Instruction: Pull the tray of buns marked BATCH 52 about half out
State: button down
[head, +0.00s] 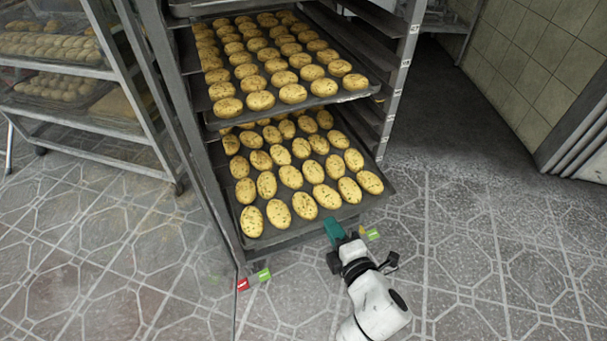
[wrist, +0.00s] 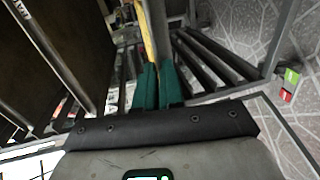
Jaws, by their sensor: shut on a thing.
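A dark tray (head: 345,210) of golden oval buns juts forward from the lower part of the metal rack (head: 407,62). My gripper (head: 333,232) is at this tray's front edge, right of its middle. Its teal fingers are shut on the edge. In the wrist view, the fingers (wrist: 158,88) clasp the thin tray edge, seen nearly edge-on, with a strip of yellow buns (wrist: 147,35) beyond. Small labels run down the rack's right post, but I cannot read BATCH 52 on any of them. The far end of the held tray is hidden under the tray above.
Another bun tray (head: 322,104) sits just above the held one. A second rack (head: 140,88) with trays stands at the left. Red and green tags (head: 254,280) show low at the rack's front.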

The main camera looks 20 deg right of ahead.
jog(key=s+b, duration=0.1)
jog(key=s, duration=1)
jog(key=shift+d+f, duration=0.15)
jog(key=shift+f, duration=0.25)
jog(key=c, duration=1.2)
grip_release()
jog(key=shift+w+r, duration=0.1)
jog(key=shift+c, duration=0.2)
jog(key=s+b, duration=0.2)
jog(key=s, duration=0.6)
